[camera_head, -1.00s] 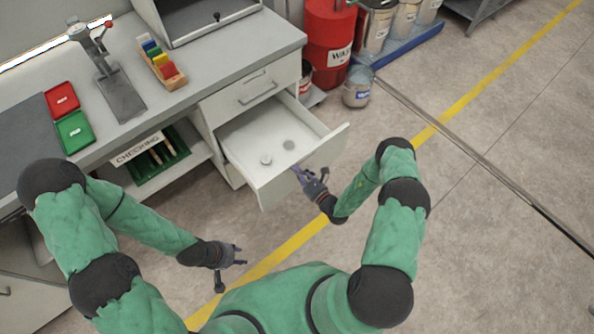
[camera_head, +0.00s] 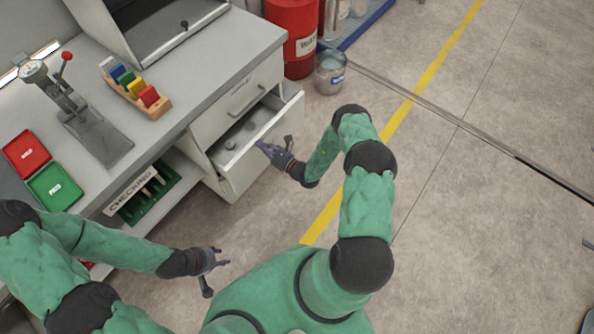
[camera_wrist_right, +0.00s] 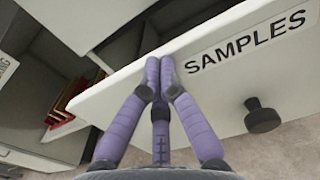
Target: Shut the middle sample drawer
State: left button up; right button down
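The middle sample drawer (camera_head: 243,176) is partly pulled out of the white cabinet under the bench. Two small round items lie inside it. In the right wrist view its white front panel (camera_wrist_right: 222,92) carries a SAMPLES label (camera_wrist_right: 248,40) and a dark round knob (camera_wrist_right: 262,115). My right gripper (camera_head: 263,148) is at the drawer front, its fingertips (camera_wrist_right: 160,64) together near the panel's upper edge, left of the label. Whether they touch the panel is unclear. My left gripper (camera_head: 222,263) hangs low, apart from the cabinet, fingers spread and empty.
A shut drawer with a bar handle (camera_head: 247,98) is above the sample drawer. The bench top (camera_head: 205,85) holds a press, a colored block rack and red and green trays. A metal bucket (camera_head: 330,72) and red drum (camera_head: 290,35) stand beyond the cabinet.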

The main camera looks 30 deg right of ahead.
jog(key=b+x, duration=0.3)
jog(key=x, duration=0.8)
jog(key=shift+w, duration=0.25)
jog(key=shift+r, duration=0.15)
